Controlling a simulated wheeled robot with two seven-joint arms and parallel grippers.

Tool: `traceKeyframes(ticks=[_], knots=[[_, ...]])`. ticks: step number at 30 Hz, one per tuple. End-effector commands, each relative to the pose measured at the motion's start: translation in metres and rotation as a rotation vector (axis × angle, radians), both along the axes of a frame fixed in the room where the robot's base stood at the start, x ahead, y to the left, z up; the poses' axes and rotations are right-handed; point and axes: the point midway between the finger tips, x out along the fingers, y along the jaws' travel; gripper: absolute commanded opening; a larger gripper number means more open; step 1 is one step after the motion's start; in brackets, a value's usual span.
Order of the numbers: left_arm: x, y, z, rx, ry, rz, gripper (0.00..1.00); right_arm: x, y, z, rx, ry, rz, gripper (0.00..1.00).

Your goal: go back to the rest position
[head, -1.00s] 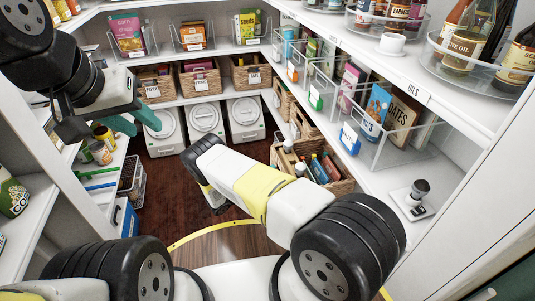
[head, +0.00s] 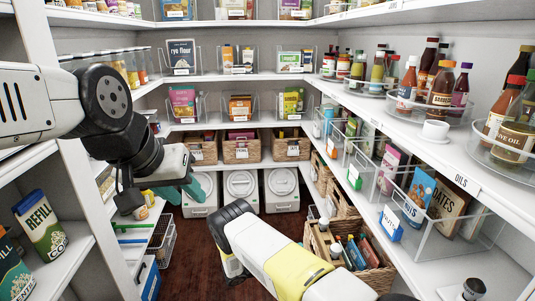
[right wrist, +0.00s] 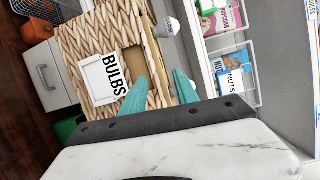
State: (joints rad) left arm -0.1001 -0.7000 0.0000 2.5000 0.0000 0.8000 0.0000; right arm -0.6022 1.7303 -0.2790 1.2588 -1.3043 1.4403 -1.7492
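My left gripper (head: 182,192) hangs at the left in the head view, in front of the left shelves. Its teal fingers look spread apart, with nothing seen between them. My right arm reaches down the middle of the head view; its fingers are hidden there. In the right wrist view my right gripper (right wrist: 158,92) has two teal fingers apart and nothing held. Behind them is a woven basket labelled BULBS (right wrist: 78,48); I cannot tell whether they touch it. A white bulb (right wrist: 165,27) shows beyond the fingers, by the basket's edge.
Shelves line three sides. The right shelf (head: 405,125) carries bottles, and a lower basket (head: 368,277) holds several items near my right arm. White lidded bins (head: 240,190) stand at the back. Dark wooden floor (head: 195,255) is clear between.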

Motion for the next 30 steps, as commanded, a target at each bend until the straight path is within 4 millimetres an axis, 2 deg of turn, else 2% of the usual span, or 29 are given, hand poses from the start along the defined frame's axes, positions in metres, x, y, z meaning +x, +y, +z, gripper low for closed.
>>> traceKeyframes(ticks=[1,5,14,23,30], knots=[[0.0,0.0,0.0,0.0,0.0,0.0,0.36,0.005,-0.004,0.02,0.054,-0.049,-0.05,0.36],[0.0,0.0,0.0,0.0,0.0,0.0,0.36,0.007,-0.017,0.068,0.227,-0.204,-0.208,0.36],[0.0,0.0,0.0,0.0,0.0,0.0,0.36,-0.016,-0.042,0.176,0.603,-0.607,-0.605,0.36],[0.0,0.0,0.0,0.0,0.0,0.0,0.36,-0.064,-0.052,0.275,0.915,-1.024,-1.027,0.36],[0.0,0.0,0.0,0.0,0.0,0.0,0.36,-0.115,-0.052,0.347,1.116,-1.351,-1.385,0.36]])
